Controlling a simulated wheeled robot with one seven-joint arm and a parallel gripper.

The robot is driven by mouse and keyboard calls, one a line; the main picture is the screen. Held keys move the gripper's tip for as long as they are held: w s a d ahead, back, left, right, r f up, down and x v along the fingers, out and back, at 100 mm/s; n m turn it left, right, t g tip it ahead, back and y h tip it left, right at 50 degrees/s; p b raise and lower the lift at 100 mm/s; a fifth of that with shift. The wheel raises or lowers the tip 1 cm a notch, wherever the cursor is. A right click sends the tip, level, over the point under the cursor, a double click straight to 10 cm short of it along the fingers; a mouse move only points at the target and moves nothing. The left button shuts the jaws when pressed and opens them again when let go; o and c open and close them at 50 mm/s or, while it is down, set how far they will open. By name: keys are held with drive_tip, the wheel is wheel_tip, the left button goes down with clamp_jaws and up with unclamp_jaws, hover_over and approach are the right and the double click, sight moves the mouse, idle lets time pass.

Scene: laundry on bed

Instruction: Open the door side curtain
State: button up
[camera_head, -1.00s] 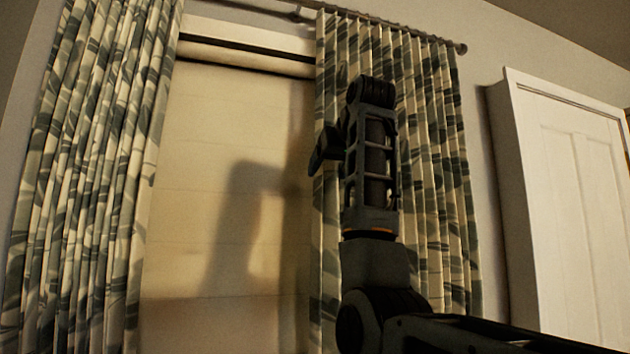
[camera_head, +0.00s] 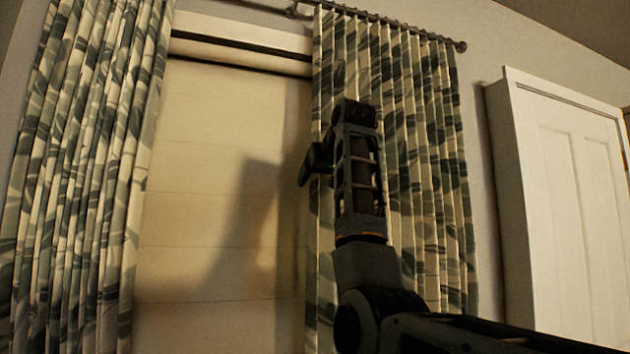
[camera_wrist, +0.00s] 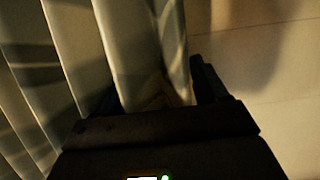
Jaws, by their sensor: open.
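The door side curtain (camera_head: 425,170), patterned with grey-green leaves on cream, hangs in folds on the right of the window, nearest the white door. My gripper (camera_head: 318,163) is at its left edge, partly hidden behind my wrist in the head view. In the wrist view, my gripper (camera_wrist: 155,90) is open, with dark fingers on both sides of the edge fold of the curtain (camera_wrist: 140,45). I cannot tell whether the fingers touch the cloth. The lower end of the curtain is out of view.
A matching curtain (camera_head: 80,180) hangs on the left. A pale blind (camera_head: 215,130) covers the window between them. The rod (camera_head: 395,25) runs above the right curtain. A white door or cabinet (camera_head: 565,200) stands at the right.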

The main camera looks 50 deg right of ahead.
drive_tip(key=shift+c, duration=0.3)
clamp_jaws()
drive_tip(key=shift+d, duration=0.1)
